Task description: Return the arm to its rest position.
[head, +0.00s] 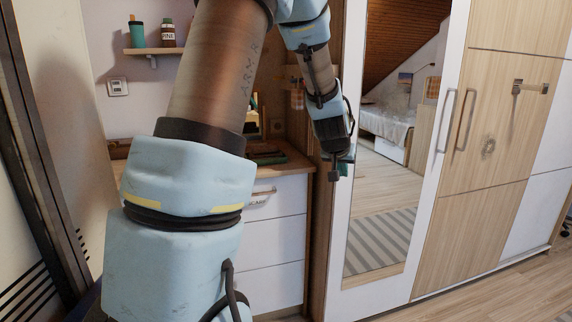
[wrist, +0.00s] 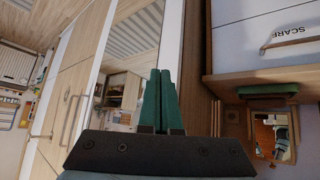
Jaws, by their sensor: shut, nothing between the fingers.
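My gripper (wrist: 160,75) points away from the wrist camera, its two green fingers close together with nothing between them. In the head view my gripper (head: 336,170) hangs at the end of my bent arm, in front of the wardrobe's mirror edge and to the right of the white drawers. The wrist end is dark and small there, so its fingers are hard to make out. My arm fills the left middle of the head view and hides part of the drawer unit.
A white drawer unit (head: 275,245) with a wooden top stands behind my arm. A wardrobe with a mirror door (head: 385,215) and wood panels (head: 490,150) is at right. A small shelf (head: 155,50) holds bottles. Open floor (head: 510,290) lies at the lower right.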

